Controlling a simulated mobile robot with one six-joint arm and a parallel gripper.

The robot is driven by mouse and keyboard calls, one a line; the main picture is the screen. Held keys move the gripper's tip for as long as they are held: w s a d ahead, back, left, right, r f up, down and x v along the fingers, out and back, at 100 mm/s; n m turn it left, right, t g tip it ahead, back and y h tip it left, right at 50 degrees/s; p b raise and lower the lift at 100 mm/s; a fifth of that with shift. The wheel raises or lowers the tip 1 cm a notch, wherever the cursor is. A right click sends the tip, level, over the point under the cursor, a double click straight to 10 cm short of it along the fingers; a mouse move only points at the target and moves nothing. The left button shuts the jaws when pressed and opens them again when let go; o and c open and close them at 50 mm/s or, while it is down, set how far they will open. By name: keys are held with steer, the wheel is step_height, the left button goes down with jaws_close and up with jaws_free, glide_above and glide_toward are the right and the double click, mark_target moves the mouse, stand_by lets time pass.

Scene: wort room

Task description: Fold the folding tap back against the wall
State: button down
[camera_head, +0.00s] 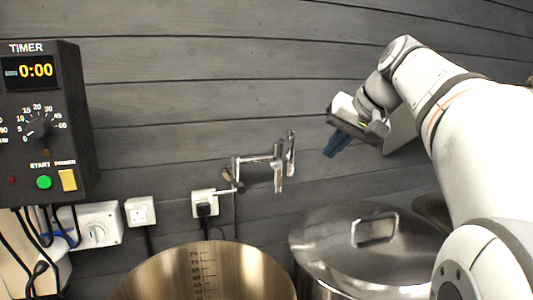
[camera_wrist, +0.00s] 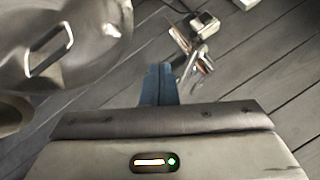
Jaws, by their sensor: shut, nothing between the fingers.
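The folding tap (camera_head: 262,160) is a chrome pipe on the grey plank wall, above the gap between two pots. Its arm runs sideways in the picture, with a lever upright and a spout pointing down at its right end. Whether it lies flat to the wall or stands out from it I cannot tell. It also shows in the wrist view (camera_wrist: 190,45), beyond my fingertips and slightly right. My gripper (camera_head: 330,153) has blue fingers, shut and empty, to the right of the tap and apart from it. The fingers also show in the wrist view (camera_wrist: 158,70).
An open steel pot (camera_head: 150,285) stands below left of the tap. A lidded pot (camera_head: 320,225) with a raised handle stands below right. A timer box (camera_head: 70,120), sockets (camera_head: 140,211) and cables are on the wall at left. The wall between tap and gripper is clear.

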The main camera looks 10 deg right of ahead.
steer(key=w+a+f+p, duration=0.3)
steer(key=w+a+f, duration=0.2)
steer(key=w+a, duration=0.1)
steer(key=shift+w+a+f, duration=0.2)
steer(key=shift+w+a, duration=0.15)
steer(key=shift+w, duration=0.25)
